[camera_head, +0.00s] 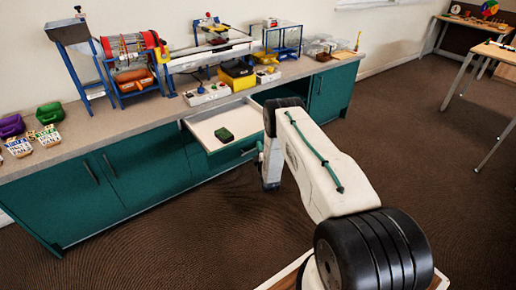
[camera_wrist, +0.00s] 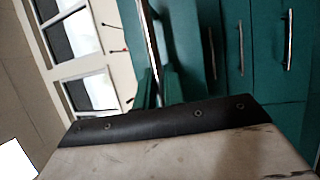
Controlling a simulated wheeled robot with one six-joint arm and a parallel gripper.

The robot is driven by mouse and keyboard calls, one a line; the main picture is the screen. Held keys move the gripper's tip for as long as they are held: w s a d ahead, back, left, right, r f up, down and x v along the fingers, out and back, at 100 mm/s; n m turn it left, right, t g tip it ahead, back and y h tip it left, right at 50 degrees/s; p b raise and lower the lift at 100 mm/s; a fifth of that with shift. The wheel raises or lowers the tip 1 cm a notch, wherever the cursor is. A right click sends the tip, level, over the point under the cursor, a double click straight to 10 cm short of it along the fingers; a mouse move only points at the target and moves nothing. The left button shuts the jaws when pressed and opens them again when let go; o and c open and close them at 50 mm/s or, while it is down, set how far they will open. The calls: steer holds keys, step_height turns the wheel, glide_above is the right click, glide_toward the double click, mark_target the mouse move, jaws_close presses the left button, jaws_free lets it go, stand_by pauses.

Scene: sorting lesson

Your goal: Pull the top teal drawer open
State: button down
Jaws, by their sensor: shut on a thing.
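The top teal drawer (camera_head: 226,156) stands pulled out from the cabinet under the counter in the head view, its pale inside showing. My gripper (camera_head: 259,151) is at the right part of the drawer's front, shut on the drawer handle. The handle is mostly hidden by my gripper and arm.
Teal cupboard doors (camera_head: 146,160) with bar handles flank the drawer. The counter (camera_head: 121,117) holds purple and green bins, blue-framed rigs and yellow boxes. Brown floor (camera_head: 405,135) is open to the right, with a table (camera_head: 492,52) at the far right.

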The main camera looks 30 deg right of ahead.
steer(key=shift+a, duration=0.1)
steer(key=c, duration=1.5)
jaws_free()
steer(key=shift+s, duration=0.1)
steer(key=v, duration=0.7)
steer(key=shift+s+f, duration=0.15)
steer(key=shift+s, duration=0.2)
steer(key=shift+a, duration=0.1)
